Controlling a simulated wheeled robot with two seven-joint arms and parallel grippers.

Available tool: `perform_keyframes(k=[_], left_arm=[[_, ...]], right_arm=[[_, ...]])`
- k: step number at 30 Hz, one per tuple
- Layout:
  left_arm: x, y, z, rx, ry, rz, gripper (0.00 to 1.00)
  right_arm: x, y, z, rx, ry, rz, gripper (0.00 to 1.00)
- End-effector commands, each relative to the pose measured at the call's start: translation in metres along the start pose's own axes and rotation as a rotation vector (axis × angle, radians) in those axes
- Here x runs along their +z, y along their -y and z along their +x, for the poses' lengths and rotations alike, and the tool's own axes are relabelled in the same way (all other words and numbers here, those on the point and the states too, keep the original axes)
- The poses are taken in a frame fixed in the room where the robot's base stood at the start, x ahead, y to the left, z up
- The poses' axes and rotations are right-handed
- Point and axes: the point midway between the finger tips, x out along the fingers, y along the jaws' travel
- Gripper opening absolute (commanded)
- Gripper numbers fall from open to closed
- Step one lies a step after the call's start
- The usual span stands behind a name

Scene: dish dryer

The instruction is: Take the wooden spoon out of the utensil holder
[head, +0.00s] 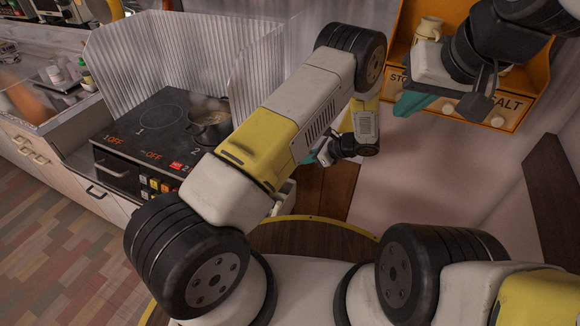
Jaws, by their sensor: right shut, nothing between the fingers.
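I cannot make out the wooden spoon or the utensil holder in the head view; my arms cover much of the middle and upper right. My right gripper (408,104) is at the upper right, in front of the orange shelf. Its teal fingers are shut and empty. My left gripper (318,156) is near the middle, pointing down and left beyond the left forearm. Only a bit of its teal fingers shows, so I cannot tell whether it is open or holds anything.
An orange shelf (541,73) with labelled drawers holds a cream jug (428,29) at the upper right. A black cooktop (140,150) with a pot (209,122) stands at the left, behind it a corrugated splash guard (150,55). The pale surface below the shelf looks clear.

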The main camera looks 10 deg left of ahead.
Motion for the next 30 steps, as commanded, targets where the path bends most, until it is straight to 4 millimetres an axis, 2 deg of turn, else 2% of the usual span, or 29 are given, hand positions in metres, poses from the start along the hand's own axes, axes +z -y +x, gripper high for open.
perform_keyframes(k=[14, 30], left_arm=[[0.007, 0.000, -0.005, -0.001, 0.000, 0.000, 0.00], [0.040, -0.001, -0.031, 0.000, 0.000, -0.001, 0.00]], right_arm=[[0.000, 0.000, 0.000, 0.000, 0.000, 0.000, 0.00], [0.000, 0.000, 0.000, 0.000, 0.000, 0.000, 0.00]])
